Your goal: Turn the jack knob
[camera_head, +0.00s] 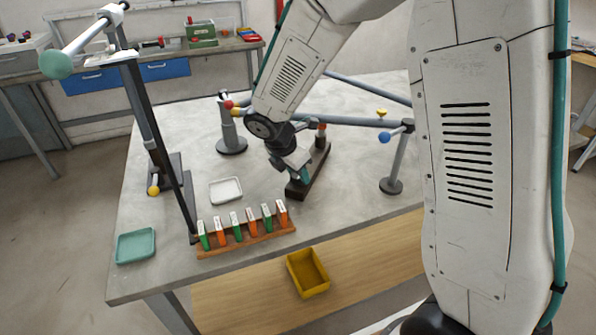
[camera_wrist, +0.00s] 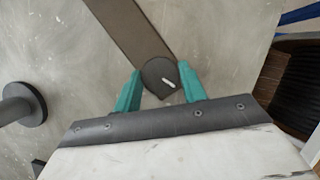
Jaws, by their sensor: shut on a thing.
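The jack knob (camera_wrist: 156,76) is a dark round knob with a white pointer mark, in the middle of the wrist view. My gripper (camera_wrist: 160,70) has its two teal fingers on either side of the knob and is shut on it. The white mark slants down to the right. A dark brown bar (camera_wrist: 132,25), the jack's base, runs up and left from the knob. In the head view my gripper (camera_head: 303,170) points down over the near end of that dark base (camera_head: 318,165), and the knob is hidden there. A post with a red top (camera_head: 321,131) stands at its far end.
Grey tubes on stands with a blue ball (camera_head: 384,137) and a yellow knob (camera_head: 382,112) lie right and behind. A rack (camera_head: 245,241) of green and orange pieces, a white tray (camera_head: 226,190) and a green tray (camera_head: 135,246) are left. A yellow bin (camera_head: 307,273) sits below the table edge.

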